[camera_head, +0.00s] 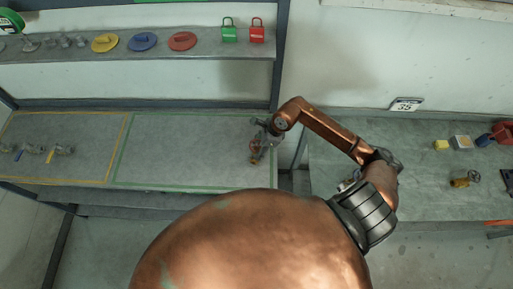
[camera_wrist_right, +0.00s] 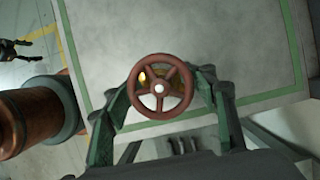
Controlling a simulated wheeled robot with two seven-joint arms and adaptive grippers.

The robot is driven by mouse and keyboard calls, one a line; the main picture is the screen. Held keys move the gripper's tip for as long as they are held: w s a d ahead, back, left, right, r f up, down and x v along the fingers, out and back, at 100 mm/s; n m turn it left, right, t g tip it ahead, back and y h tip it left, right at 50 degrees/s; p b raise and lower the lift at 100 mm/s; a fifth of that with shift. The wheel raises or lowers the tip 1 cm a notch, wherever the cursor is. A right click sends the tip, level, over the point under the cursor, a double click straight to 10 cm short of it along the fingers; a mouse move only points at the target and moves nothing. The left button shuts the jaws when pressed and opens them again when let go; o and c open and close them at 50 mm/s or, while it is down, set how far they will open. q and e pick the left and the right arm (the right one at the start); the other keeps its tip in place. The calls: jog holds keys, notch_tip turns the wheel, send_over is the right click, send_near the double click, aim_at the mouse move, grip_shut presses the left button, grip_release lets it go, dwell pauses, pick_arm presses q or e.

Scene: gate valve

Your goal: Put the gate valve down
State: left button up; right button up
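The gate valve (camera_head: 255,153) is at the right end of the green-outlined area on the left bench in the head view. Its red five-spoke handwheel (camera_wrist_right: 160,88) faces the camera in the right wrist view, with a bit of brass showing behind it. My right gripper (camera_head: 264,137) reaches over from the right and is shut on the valve. In the wrist view its dark green fingers (camera_wrist_right: 161,84) lie on both sides of the wheel. The wheel hides most of the valve body and the grip. I cannot tell whether the valve touches the bench. My left gripper is not in view.
The green-outlined area (camera_head: 180,150) is otherwise bare. A yellow-outlined area (camera_head: 95,130) at left holds several small valves (camera_head: 47,152). A shelf (camera_head: 190,47) above carries coloured discs and padlocks. The right bench (camera_head: 425,150) holds a brass valve (camera_head: 465,180) and small blocks.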

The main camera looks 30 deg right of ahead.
jog(key=o, duration=0.3)
jog(key=shift+r, duration=0.15)
jog(key=shift+d+r, duration=0.1)
jog(key=shift+r, duration=0.15)
jog(key=shift+b+v, duration=1.45)
jog(key=shift+v, duration=4.25)
jog(key=shift+s, duration=0.1)
